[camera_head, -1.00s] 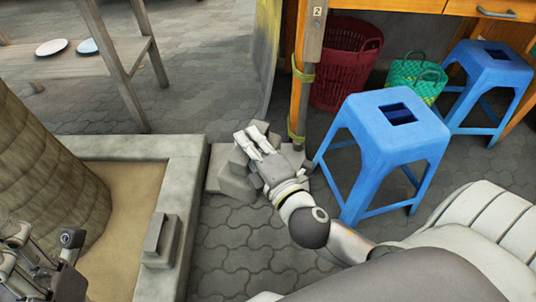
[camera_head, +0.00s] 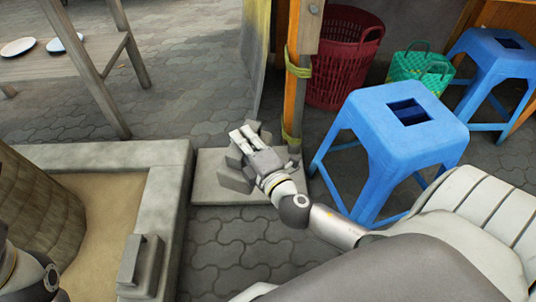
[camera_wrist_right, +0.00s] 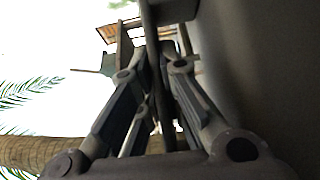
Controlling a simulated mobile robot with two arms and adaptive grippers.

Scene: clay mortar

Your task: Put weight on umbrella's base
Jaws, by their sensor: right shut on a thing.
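The umbrella's base is a flat grey slab (camera_head: 208,190) on the paving, at the foot of an orange post (camera_head: 300,75). Grey block-shaped weights (camera_head: 234,179) are at the slab, partly hidden by my right gripper (camera_head: 243,138). My right gripper is low over the slab and shut on a grey weight; its exact grip is hard to see. In the right wrist view, its fingers (camera_wrist_right: 152,75) close around a thin dark bar beside a large dark surface. Another grey weight with a handle (camera_head: 140,262) sits on the planter's rim. Only part of my left arm shows at lower left.
A blue stool (camera_head: 405,125) stands close right of my right arm, with a second blue stool (camera_head: 500,60) behind. The stone planter (camera_head: 165,185) borders the slab's left.

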